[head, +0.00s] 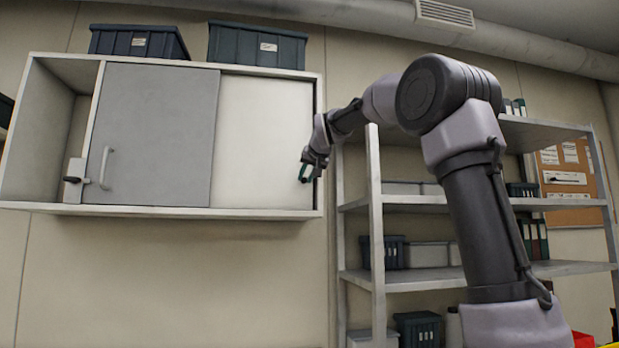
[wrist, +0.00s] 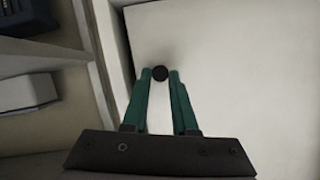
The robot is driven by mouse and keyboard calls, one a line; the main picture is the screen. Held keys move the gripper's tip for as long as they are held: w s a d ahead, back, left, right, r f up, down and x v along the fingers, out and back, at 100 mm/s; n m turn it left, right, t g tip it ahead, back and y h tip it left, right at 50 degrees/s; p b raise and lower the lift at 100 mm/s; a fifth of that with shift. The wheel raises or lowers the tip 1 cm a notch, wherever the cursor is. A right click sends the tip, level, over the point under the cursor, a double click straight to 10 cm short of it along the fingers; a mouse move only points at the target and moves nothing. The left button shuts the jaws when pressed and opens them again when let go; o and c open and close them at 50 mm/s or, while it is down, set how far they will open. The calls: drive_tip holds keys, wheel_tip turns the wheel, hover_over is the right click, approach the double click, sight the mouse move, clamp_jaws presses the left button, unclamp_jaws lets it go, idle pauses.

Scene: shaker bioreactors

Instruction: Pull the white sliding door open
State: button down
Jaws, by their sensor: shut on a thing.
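The white sliding door (head: 262,142) fills the right part of a wall cabinet, beside a grey door. In the wrist view the white door (wrist: 235,70) shows a small round black knob (wrist: 159,73) near its edge. My gripper (head: 307,172) is at the right end of the white door. In the wrist view its green fingers (wrist: 159,76) are shut on the knob, one on each side. The knob is hidden behind my gripper in the head view.
The grey door (head: 160,130) has a pale handle (head: 105,168) and a latch (head: 76,172) at its left. The cabinet's left end is open. Dark bins (head: 257,46) stand on top. A metal shelf rack (head: 376,230) stands close on the right, behind my arm.

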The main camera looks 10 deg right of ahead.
drive_tip(key=a, duration=2.4)
drive_tip(key=shift+a, duration=0.15)
drive_tip(key=c, duration=1)
unclamp_jaws()
drive_tip(key=shift+s, duration=0.1)
drive_tip(key=v, duration=1)
drive_tip(key=shift+s+r, duration=0.1)
drive_tip(key=shift+s, duration=0.25)
